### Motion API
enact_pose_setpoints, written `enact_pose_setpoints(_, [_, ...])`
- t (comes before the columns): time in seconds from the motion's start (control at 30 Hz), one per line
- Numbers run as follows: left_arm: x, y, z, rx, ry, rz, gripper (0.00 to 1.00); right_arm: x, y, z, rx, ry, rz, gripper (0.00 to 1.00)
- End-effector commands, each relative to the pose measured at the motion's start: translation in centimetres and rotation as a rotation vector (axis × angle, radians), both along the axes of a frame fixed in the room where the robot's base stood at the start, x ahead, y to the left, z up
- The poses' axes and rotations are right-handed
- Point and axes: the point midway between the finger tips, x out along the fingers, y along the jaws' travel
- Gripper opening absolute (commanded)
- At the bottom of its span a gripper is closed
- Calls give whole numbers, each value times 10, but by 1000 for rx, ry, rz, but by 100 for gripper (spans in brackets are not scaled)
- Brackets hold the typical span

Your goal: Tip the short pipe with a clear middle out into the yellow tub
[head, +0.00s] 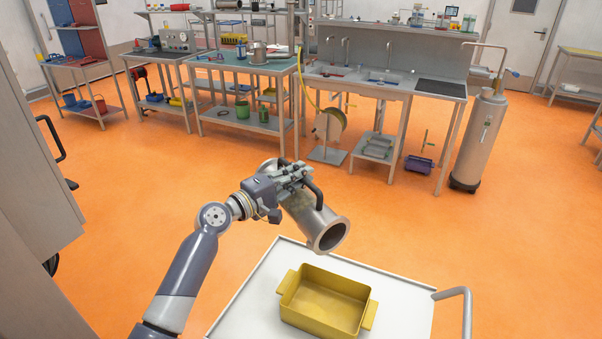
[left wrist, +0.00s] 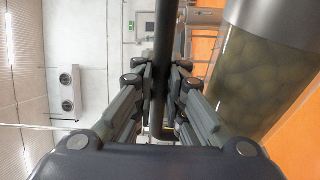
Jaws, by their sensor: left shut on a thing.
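The short pipe (head: 304,213) is a metal tube with a flared open end and a clear middle. It also shows in the left wrist view (left wrist: 262,75), where rounded, pale, blurred shapes show through the clear part. My left gripper (head: 296,176) is shut on the pipe's black handle (left wrist: 163,50) and holds the pipe in the air. The pipe is tilted, its open end towards the lower right in the head view. The yellow tub (head: 369,314) sits below and in front of that end and looks empty. My right gripper is not in view.
The tub stands on a white cart top (head: 406,284) with a grey handle (head: 467,312) on its right. Orange floor lies open beyond. Workbenches (head: 248,70), a sink unit (head: 385,85) and a metal tank (head: 482,140) stand farther back. A grey cabinet (head: 30,170) is close on the left.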

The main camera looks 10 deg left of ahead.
Motion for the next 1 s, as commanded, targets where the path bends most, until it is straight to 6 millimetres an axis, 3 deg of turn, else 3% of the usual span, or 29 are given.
enact_pose_setpoints(0.13, [-7, -6, 0, 44, -65, 1, 0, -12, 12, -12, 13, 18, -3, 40])
enact_pose_setpoints(0.3, [-15, -14, -3, 109, -135, 1, 0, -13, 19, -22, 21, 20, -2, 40])
enact_pose_setpoints(1.0, [-48, -42, -20, 343, -395, 3, 0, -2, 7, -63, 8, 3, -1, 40])
